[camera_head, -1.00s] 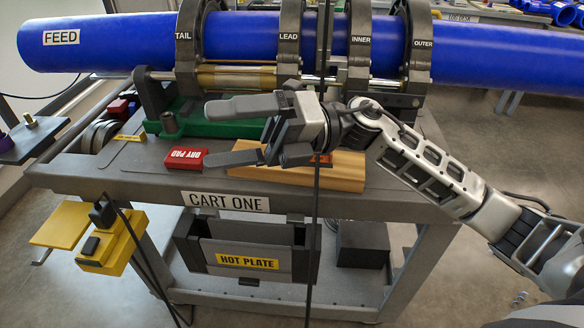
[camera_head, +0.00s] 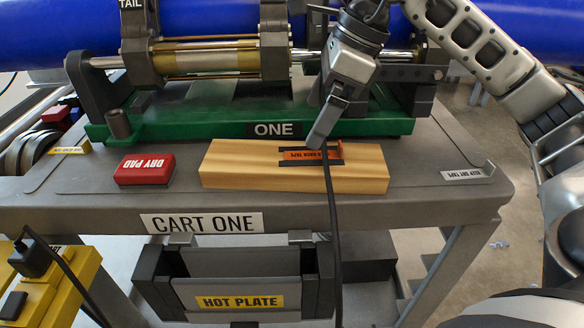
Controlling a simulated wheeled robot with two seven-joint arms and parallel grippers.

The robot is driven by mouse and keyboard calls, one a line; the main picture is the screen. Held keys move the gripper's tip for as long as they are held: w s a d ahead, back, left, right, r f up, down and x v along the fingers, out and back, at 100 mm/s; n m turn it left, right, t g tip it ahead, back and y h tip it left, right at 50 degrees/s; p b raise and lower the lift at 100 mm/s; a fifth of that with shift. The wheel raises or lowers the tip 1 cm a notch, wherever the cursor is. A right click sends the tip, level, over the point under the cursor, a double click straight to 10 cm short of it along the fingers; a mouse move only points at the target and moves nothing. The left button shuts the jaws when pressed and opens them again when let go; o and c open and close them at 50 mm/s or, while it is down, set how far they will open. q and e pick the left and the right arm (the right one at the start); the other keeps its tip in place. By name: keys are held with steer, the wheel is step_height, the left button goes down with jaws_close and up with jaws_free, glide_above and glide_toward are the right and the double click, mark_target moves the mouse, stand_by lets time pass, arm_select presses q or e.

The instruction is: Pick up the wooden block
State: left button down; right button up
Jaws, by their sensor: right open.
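The wooden block (camera_head: 250,168) lies flat on the top of the cart (camera_head: 95,187), in front of the green machine base. An orange strip with lettering (camera_head: 308,154), between dark rails, sits on the block's top, right of its middle. My right gripper (camera_head: 318,140) comes down from above with its fingers pointing at the block's right half, close to the strip. Only one finger shows clearly and the other is hidden behind it. Whether the fingertip touches the block I cannot tell. Nothing shows between the fingers. My left gripper is not in view.
A red dry pad (camera_head: 145,169) lies left of the block. The green base (camera_head: 200,112) and clamps with the blue pipe (camera_head: 60,35) stand behind. A black cable (camera_head: 332,215) hangs across the block's front. The cart top to the block's right is mostly clear.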

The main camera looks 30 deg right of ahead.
mark_target(296, 155)
steer(key=x, duration=0.5)
steer(key=shift+b+x, duration=0.5)
steer(key=shift+x, duration=2.1)
steer(key=shift+d, duration=0.1)
steer(key=c, duration=1.3)
